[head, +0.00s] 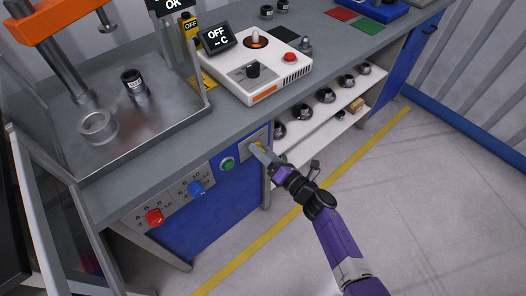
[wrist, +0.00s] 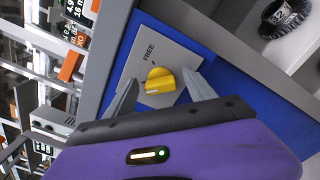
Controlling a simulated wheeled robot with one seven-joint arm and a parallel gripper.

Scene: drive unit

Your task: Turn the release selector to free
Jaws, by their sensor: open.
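The release selector is a yellow knob (wrist: 160,80) on a light grey plate (wrist: 135,62) in the wrist view. The word FREE is printed on the plate above the knob, with a small mark below the word. A pale line shows on the knob's lower left part. My gripper (wrist: 163,88) is open, with one finger on each side of the knob; I cannot tell whether either finger touches it. In the head view, my gripper (head: 258,150) is at the bench's front panel, and only a little of the yellow selector (head: 261,146) shows beside it.
A green button (head: 227,163), a blue knob (head: 196,188) and a red knob (head: 154,217) are left of the selector on the front panel. A white shelf (head: 315,130) with several dark round parts is to the right. The floor in front is clear.

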